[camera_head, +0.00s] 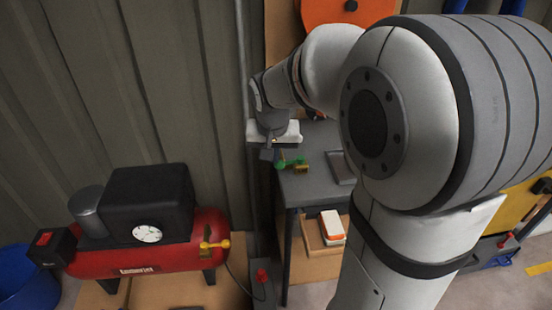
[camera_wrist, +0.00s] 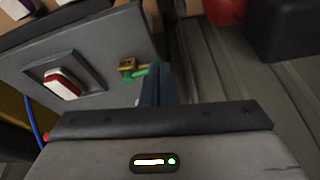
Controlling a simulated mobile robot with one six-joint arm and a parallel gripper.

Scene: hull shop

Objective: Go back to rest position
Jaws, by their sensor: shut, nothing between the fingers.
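My gripper (camera_head: 270,154) is at the left end of the grey table (camera_head: 315,186) in the head view, close to the wall. In the wrist view my gripper (camera_wrist: 155,72) shows its dark fingers together with nothing held. A small green and brass piece (camera_head: 292,164) lies on the table just right of the fingertips. In the wrist view the green and brass piece (camera_wrist: 130,70) is just left of the fingers, and I cannot tell whether they touch it. My arm hides much of the table in the head view.
A red compressor (camera_head: 140,245) with a black motor and a gauge stands left of the table. A blue bucket (camera_head: 25,280) is at the far left. A red and white object (camera_wrist: 62,85) sits in a grey tray on the table. Corrugated wall is behind.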

